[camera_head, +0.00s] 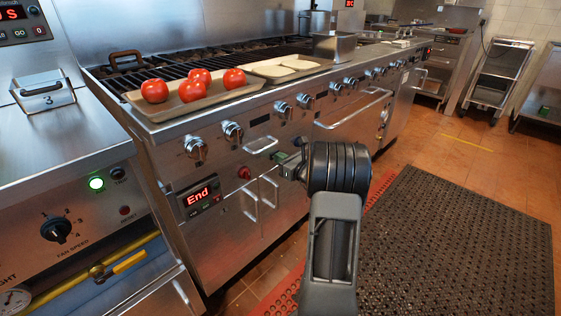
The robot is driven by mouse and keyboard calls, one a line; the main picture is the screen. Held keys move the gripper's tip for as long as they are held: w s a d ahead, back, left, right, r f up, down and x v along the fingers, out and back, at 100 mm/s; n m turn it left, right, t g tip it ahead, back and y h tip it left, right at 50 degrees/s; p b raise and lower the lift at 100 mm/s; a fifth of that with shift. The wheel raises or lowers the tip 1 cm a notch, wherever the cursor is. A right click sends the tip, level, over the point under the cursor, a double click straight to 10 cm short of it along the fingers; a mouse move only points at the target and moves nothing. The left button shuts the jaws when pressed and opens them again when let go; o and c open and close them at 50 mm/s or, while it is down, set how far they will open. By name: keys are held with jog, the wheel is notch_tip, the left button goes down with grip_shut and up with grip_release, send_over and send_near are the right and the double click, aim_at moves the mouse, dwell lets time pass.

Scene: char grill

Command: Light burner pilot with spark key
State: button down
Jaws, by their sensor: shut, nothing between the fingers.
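The steel char grill range (290,112) runs from the left foreground to the back. A row of round metal knobs lines its front, with one knob (232,131) near the left end. A small red round control (244,172) sits on the lower front panel, right of a red "End" display (198,195); I cannot tell if it is the spark key. My gripper (282,160) is shut and empty, seen small at the end of my dark arm, to the right of the red control and apart from it in the picture. No pilot flame can be made out.
Several tomatoes (192,88) lie on a tan tray (222,93) on the range's front ledge. Bar handles (262,146) stick out from the front. A control panel with a lit green lamp (96,183) is at left. A black perforated mat (450,250) covers the open floor at right.

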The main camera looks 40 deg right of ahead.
jog(key=shift+w, duration=0.1)
jog(key=shift+w+a+r, duration=0.1)
jog(key=shift+w+r, duration=0.1)
jog(key=shift+w, duration=0.4)
jog(key=shift+r, duration=0.1)
dwell(0.4)
jog(key=s+d+p, duration=0.2)
jog(key=s+p, duration=0.1)
jog(key=s, duration=1.1)
jog(key=shift+s+d+f, duration=0.2)
jog(key=shift+d+f, duration=0.1)
jog(key=shift+d, duration=0.1)
